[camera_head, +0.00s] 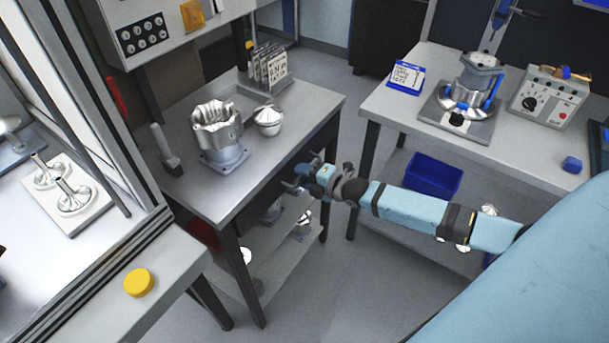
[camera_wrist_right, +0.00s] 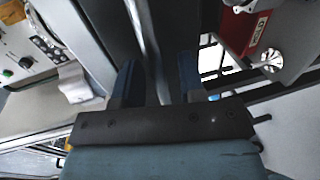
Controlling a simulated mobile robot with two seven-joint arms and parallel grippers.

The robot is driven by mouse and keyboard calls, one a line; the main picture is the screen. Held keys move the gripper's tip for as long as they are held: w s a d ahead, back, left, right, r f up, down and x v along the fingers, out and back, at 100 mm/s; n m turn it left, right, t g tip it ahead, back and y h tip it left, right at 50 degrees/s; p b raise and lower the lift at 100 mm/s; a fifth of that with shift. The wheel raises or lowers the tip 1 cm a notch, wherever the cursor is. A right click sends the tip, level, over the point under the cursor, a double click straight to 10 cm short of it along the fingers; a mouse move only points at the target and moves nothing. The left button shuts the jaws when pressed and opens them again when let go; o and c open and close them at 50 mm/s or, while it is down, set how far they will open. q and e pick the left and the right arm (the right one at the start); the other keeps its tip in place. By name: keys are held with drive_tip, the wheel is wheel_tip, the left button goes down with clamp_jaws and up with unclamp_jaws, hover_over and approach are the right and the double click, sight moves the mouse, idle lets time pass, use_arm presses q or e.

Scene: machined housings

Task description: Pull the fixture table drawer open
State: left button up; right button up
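A grey-topped table (camera_head: 250,180) with dark legs stands in the middle of the head view. A drawer front or handle cannot be made out clearly; a dark band runs below the tabletop edge. My right gripper (camera_head: 304,178) is beside the table's right-hand edge, its jaws pointing toward it. In the right wrist view the two dark blue fingers (camera_wrist_right: 160,85) are apart. A pale bar (camera_wrist_right: 148,40) and dark surfaces show beyond them. I cannot tell whether the bar lies between the fingers or behind them. My left gripper is not in view.
A machined housing (camera_head: 216,130), a small metal pot (camera_head: 268,120) and a card rack (camera_head: 268,66) stand on the table. A second bench (camera_head: 530,160) holds a fixture and a control box (camera_head: 549,98). A blue bin (camera_head: 433,175) sits below. Floor between is open.

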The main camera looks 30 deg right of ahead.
clamp_jaws()
drive_tip(key=shift+s, duration=0.15)
use_arm(q)
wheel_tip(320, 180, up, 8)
drive_tip(key=p, duration=0.9)
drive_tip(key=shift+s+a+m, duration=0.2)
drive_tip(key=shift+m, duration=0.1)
use_arm(e)
drive_tip(key=f+v, duration=0.2)
drive_tip(key=v, duration=0.8)
drive_tip(key=f+v, duration=0.2)
drive_tip(key=v, duration=0.8)
drive_tip(key=shift+s+d, duration=0.35)
drive_tip(key=shift+s, duration=0.3)
drive_tip(key=shift+f, duration=0.1)
unclamp_jaws()
drive_tip(key=shift+s, duration=0.1)
